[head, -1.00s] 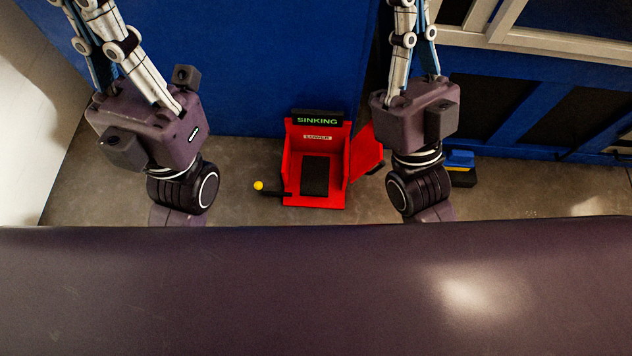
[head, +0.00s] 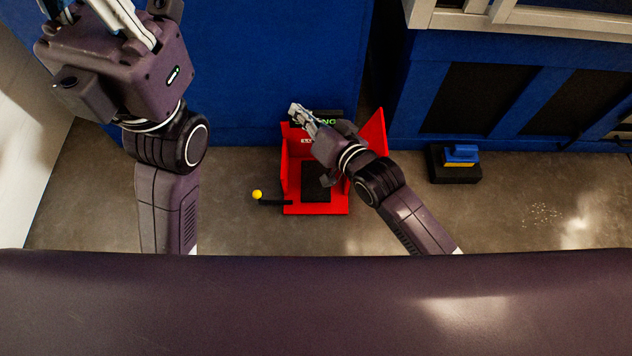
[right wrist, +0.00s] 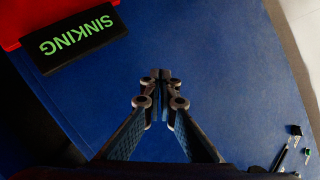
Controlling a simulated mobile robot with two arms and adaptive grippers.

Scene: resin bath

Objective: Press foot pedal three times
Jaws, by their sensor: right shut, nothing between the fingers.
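A red housing (head: 318,208) stands on the floor against the blue wall, with a black pad (head: 316,190) in it. A red panel (head: 376,131) sticks out at its right. The display on top reads SINKING in green in the right wrist view (right wrist: 78,38). A blue block on a black base (head: 456,175), perhaps a pedal, lies on the floor further right. My right gripper (head: 296,109) is shut and empty, over the housing's top, partly hiding the display. Its closed fingers show in the right wrist view (right wrist: 160,76). My left gripper's fingertips are cut off at the top left.
A black lever with a yellow knob (head: 257,194) sticks out at the housing's left. Blue panelling (head: 545,90) stands at the right. Floor (head: 520,210) is clear around the blue block, apart from pale specks. A white wall is at the left.

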